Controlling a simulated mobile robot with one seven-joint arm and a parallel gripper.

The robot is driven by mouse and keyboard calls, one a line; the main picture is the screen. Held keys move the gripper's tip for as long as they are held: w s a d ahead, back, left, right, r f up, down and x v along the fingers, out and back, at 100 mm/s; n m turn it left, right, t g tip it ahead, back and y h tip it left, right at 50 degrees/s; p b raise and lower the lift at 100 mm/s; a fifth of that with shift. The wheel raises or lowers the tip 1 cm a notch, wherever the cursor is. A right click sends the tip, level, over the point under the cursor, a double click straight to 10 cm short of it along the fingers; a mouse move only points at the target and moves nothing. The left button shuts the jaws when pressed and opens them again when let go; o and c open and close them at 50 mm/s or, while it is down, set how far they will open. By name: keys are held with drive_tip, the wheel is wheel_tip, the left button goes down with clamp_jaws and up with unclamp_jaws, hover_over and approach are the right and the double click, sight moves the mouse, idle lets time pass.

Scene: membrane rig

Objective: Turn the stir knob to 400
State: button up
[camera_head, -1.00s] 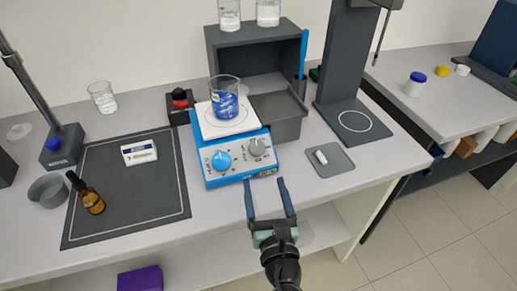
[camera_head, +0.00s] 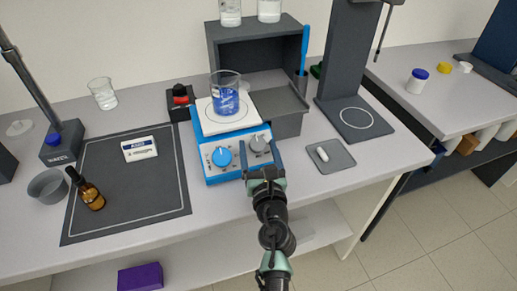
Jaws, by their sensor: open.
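The blue and white stirrer (camera_head: 237,172) stands on the bench with a beaker of blue liquid (camera_head: 225,94) on its white top plate. Its front has a blue knob (camera_head: 221,156) on the left and a grey knob (camera_head: 259,143) on the right. My gripper (camera_head: 261,155) is at the right part of the front panel, with its open fingers beside the grey knob. The fingers and wrist hide part of the knob and panel, so I cannot tell whether they touch it. The scale marks are too small to read.
A grey open box (camera_head: 258,50) and its tray stand behind and right of the stirrer. A dark mat (camera_head: 125,205) at left carries a small white device (camera_head: 139,148) and an amber bottle (camera_head: 88,193). A small grey pad (camera_head: 330,157) with a white piece lies at right.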

clamp_jaws()
